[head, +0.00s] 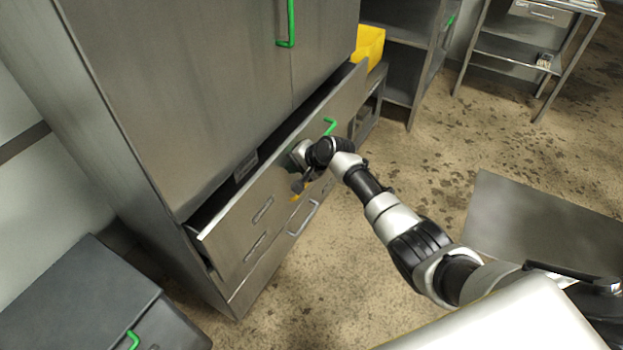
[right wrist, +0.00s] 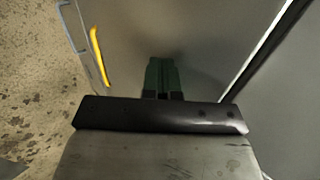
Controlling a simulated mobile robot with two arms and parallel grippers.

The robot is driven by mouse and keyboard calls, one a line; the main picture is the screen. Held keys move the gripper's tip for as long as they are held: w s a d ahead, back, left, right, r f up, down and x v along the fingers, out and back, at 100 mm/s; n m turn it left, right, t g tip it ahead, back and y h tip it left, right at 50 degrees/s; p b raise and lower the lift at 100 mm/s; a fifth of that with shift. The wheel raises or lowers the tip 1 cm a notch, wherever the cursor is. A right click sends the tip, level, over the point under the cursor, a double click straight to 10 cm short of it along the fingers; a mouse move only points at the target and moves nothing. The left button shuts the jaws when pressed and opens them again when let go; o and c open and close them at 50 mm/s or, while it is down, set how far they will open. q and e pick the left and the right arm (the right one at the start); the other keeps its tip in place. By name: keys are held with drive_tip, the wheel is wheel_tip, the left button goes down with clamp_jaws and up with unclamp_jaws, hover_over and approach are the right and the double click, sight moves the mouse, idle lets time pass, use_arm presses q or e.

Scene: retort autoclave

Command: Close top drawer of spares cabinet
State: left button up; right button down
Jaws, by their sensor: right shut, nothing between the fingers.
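The spares cabinet (head: 190,90) is a tall grey metal unit with doors above and drawers below. Its top drawer (head: 228,218) stands partly open, with a dark gap between its front's top edge and the cabinet body. A green handle (head: 329,126) is on the drawer's far part. My right gripper (head: 297,186) is at the drawer front; whether it touches cannot be told. In the right wrist view its dark green fingers (right wrist: 162,78) are together and empty, against the grey drawer front (right wrist: 200,50). My left gripper is not in view.
A lower drawer has a grey bar handle (head: 303,218). A yellow bin (head: 368,46) stands beyond the cabinet. A dark grey box (head: 85,305) is at the lower left. A shelf cart (head: 520,50) stands at the back right. Speckled floor is open before the drawers.

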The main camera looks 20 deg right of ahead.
drive_tip(key=w+a+b, duration=0.1)
drive_tip(key=w+a, duration=0.1)
drive_tip(key=w+a+b, duration=0.1)
drive_tip(key=w+b, duration=0.1)
drive_tip(key=shift+w+a+f, duration=0.1)
drive_tip(key=shift+w+a, duration=0.05)
drive_tip(key=shift+a, duration=0.2)
drive_tip(key=shift+w+a, duration=0.1)
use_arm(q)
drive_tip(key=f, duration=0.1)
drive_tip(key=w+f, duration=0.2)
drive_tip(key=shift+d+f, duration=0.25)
use_arm(e)
drive_tip(key=shift+r, duration=0.25)
drive_tip(key=shift+a+r, duration=0.1)
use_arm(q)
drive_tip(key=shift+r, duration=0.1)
